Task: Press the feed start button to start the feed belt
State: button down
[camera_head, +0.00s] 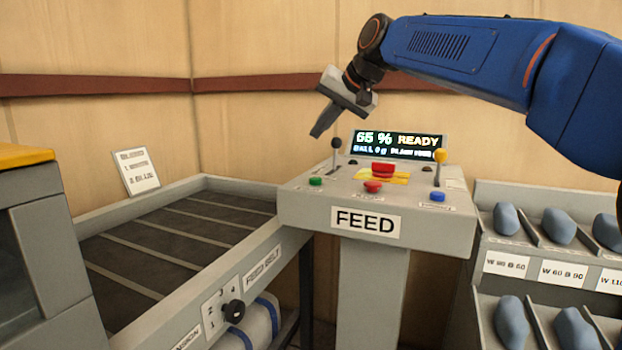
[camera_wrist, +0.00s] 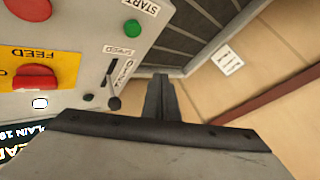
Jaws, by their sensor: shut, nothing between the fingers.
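The green start button (camera_head: 316,181) sits at the left front of the grey feed console (camera_head: 400,212). In the wrist view the green button (camera_wrist: 132,28) is at the top, beside a label reading START. My gripper (camera_head: 318,131) is shut and empty, in the air above the console's left back edge. It is apart from the button and tilted down to the left. In the wrist view its fingertips (camera_wrist: 158,78) show together, right of and below the green button. The feed belt (camera_head: 160,240), with dark slats, lies left of the console.
A black-knobbed lever (camera_head: 336,144) stands close to my gripper. A display (camera_head: 398,145) reads READY. Bins of blue pieces stand right.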

aim_at(319, 180)
jog(key=shift+a, duration=0.1)
dwell(0.3)
jog(key=shift+f, duration=4.4)
jog(key=shift+f, duration=0.9)
jog(key=shift+r, duration=0.95)
jog(key=shift+r, duration=2.5)
